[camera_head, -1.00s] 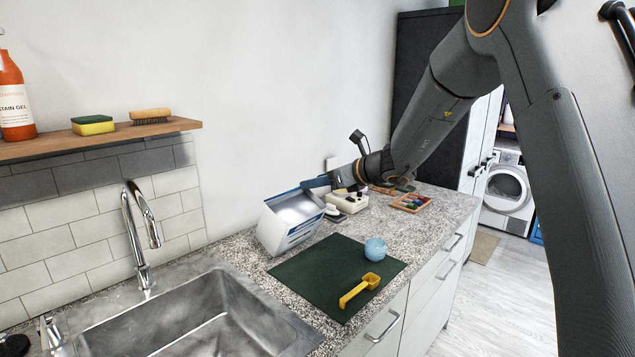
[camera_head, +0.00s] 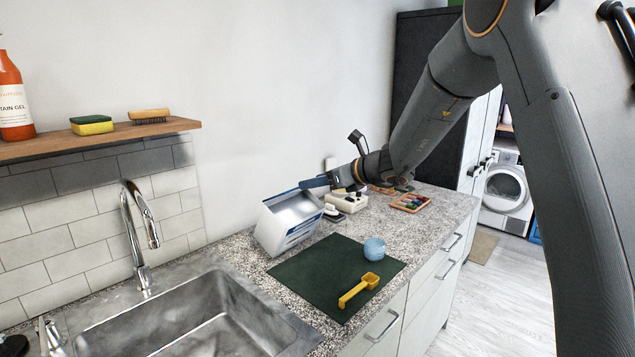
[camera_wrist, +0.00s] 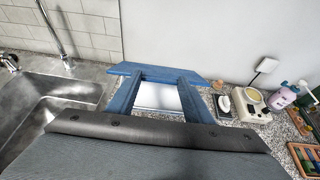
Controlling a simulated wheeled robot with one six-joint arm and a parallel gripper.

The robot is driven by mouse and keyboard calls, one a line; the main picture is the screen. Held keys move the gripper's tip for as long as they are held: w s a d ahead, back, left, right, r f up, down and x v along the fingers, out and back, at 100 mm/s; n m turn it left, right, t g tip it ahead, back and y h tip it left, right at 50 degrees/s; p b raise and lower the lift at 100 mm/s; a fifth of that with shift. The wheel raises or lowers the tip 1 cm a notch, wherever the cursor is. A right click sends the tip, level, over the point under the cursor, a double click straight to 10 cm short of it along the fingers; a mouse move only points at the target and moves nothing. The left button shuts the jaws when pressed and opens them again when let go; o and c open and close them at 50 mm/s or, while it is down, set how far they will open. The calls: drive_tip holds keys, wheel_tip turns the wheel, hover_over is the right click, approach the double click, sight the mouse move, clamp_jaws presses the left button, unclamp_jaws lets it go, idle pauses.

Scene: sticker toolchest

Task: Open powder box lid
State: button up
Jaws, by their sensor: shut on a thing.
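The powder box (camera_head: 284,233) is white with blue edges and stands at the back of the counter, left of the small white device. Its pale grey top face or interior (camera_head: 294,209) faces up. My gripper (camera_head: 312,184) is at the box's upper back edge. In the wrist view my gripper (camera_wrist: 158,76) reaches to a blue strip (camera_wrist: 160,71) that looks like the lid's edge, and it is shut on it. The pale box surface (camera_wrist: 160,97) shows between the fingers. The exact lid angle and the fingertip contact are hard to make out.
A dark green mat (camera_head: 325,282) bears a light blue cup (camera_head: 374,249) and a yellow scoop (camera_head: 358,290). The white device (camera_head: 347,202) and a tray of coloured pieces (camera_head: 410,203) are to the right. The sink (camera_head: 205,320) and faucet (camera_head: 140,235) are to the left.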

drive_tip(key=o, duration=1.5)
drive_tip(key=shift+r, duration=0.1)
drive_tip(key=shift+b+v, duration=1.25)
drive_tip(key=shift+v, duration=2.7)
